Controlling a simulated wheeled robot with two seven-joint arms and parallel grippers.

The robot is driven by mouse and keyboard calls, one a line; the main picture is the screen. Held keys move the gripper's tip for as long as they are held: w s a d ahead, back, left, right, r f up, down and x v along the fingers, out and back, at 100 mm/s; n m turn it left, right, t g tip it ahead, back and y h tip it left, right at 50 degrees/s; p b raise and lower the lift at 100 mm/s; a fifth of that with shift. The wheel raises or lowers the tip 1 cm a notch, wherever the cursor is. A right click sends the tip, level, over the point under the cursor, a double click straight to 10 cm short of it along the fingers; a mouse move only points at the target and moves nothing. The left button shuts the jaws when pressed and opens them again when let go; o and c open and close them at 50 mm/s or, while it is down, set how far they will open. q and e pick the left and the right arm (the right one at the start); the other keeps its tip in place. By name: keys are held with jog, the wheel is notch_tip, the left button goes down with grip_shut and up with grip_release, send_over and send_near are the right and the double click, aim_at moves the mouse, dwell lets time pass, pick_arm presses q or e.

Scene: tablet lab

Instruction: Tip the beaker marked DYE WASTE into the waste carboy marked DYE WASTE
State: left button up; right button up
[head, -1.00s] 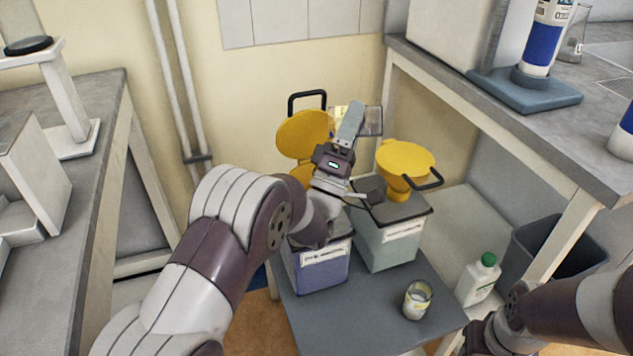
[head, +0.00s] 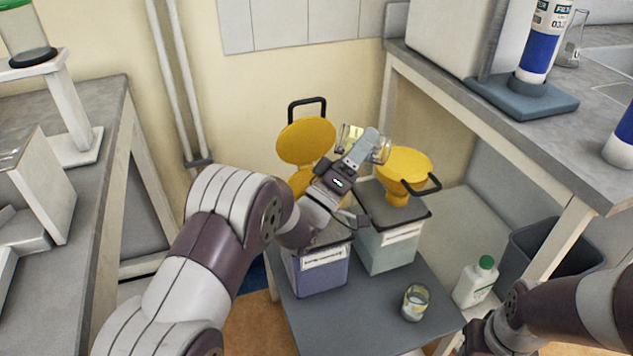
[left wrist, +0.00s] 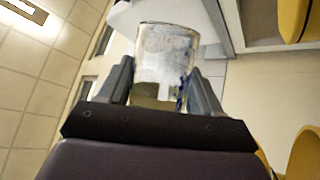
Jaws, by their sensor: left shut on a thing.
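My left gripper (head: 366,143) is shut on a clear glass beaker (head: 382,152), held in the air above and behind the waste carboys. In the left wrist view the beaker (left wrist: 165,50) sits between the fingers, with dark bluish marks on its wall; no label is readable. A blue-purple carboy (head: 318,272) stands at left, its yellow lid (head: 306,140) raised above a partly hidden yellow funnel. A grey-green carboy (head: 385,250) stands at right with a yellow funnel (head: 404,165) close to the beaker. Both carry white labels too small to read. My right gripper is out of view.
Another small glass beaker (head: 415,302) and a green-capped white bottle (head: 475,282) stand right of the carboys. A dark bin (head: 550,255) is farther right. Benches flank both sides; the right benchtop (head: 440,72) is beside the right funnel.

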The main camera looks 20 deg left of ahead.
pick_arm(q)
jog(key=m+g+p, duration=0.2)
jog(key=m, duration=0.1)
jog(key=m+g+h+p, duration=0.1)
jog(key=g, duration=0.1)
jog(key=shift+d+f+m, duration=0.15)
jog(key=shift+d+m, duration=0.15)
jog(key=shift+m, duration=0.1)
notch_tip(320, 180, down, 3)
jog(key=shift+r+m+g, duration=0.15)
jog(key=shift+m+g, duration=0.45)
jog(key=d+m+g+y+p, duration=0.1)
jog(key=m+p, duration=0.1)
jog(key=p, duration=0.1)
jog(key=d+f+m+g+y+p, duration=0.1)
jog(key=m+g+y+p, duration=0.1)
jog(key=p, duration=0.2)
jog(key=d+m+g+y+p, duration=0.1)
jog(key=m+g+y+p, duration=0.1)
jog(key=p, duration=0.2)
jog(key=shift+w+d+f, duration=0.2)
jog(key=shift+w+d, duration=0.1)
jog(key=shift+d, duration=0.05)
jog(key=shift+f, duration=0.1)
